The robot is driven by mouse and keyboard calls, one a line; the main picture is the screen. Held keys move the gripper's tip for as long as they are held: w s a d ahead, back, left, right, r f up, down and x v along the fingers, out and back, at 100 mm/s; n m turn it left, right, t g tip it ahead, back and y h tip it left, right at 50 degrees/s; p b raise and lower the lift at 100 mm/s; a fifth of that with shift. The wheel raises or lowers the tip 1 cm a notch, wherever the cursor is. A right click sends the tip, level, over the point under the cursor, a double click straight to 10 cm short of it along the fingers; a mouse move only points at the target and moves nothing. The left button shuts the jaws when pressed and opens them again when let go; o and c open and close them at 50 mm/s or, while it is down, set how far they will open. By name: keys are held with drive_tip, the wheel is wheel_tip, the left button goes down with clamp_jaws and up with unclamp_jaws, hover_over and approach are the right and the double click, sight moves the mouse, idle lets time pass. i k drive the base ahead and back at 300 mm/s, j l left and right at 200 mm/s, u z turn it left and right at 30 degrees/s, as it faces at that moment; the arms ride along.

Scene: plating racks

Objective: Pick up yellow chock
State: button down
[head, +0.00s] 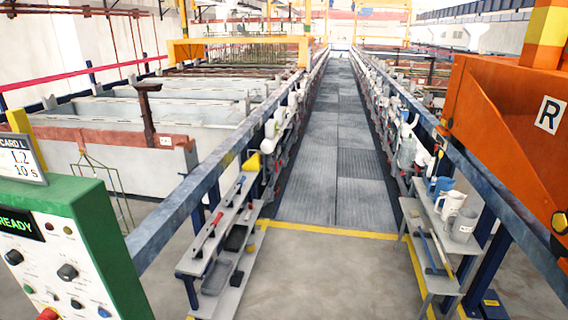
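A small yellow wedge-shaped piece (252,162) shows at the left walkway rail, just above the far end of the left shelf. It looks like the yellow chock, but it is too small to be sure. I cannot tell whether it rests on something or hangs from the rail. My gripper is not in view.
The left shelf (190,266) holds a red-handled tool (208,231) and dark trays (216,277). The right shelf (412,212) holds a blue jug (440,186) and white jugs (451,206). A green control box (100,232) stands front left. The grated walkway (335,150) between the rails is clear.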

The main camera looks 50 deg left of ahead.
sight(253, 162)
drive_tip(key=u, duration=1.95)
drive_tip(key=i+l+z, duration=0.25)
drive_tip(key=i, duration=0.35)
drive_tip(key=i+z, duration=0.3)
drive_tip(key=i, duration=0.25)
drive_tip(key=i+u, duration=0.1)
drive_tip(key=i, duration=0.5)
drive_tip(key=i+l+u, duration=0.15)
drive_tip(key=i, duration=0.45)
drive_tip(key=i+l+u, duration=0.1)
drive_tip(key=i, duration=0.5)
drive_tip(key=i+l+u, duration=0.15)
drive_tip(key=i+u, duration=0.2)
drive_tip(key=u, duration=0.15)
drive_tip(key=i+l+u, duration=0.35)
drive_tip(key=u, duration=0.15)
drive_tip(key=i+l+u, duration=0.25)
drive_tip(key=l+u, duration=0.25)
drive_tip(key=i+l+u, duration=0.2)
drive_tip(key=l+u, duration=0.3)
drive_tip(key=i+l+u, duration=0.15)
drive_tip(key=l, duration=0.2)
drive_tip(key=i+l+u, duration=0.15)
drive_tip(key=l, duration=0.15)
drive_tip(key=i, duration=0.25)
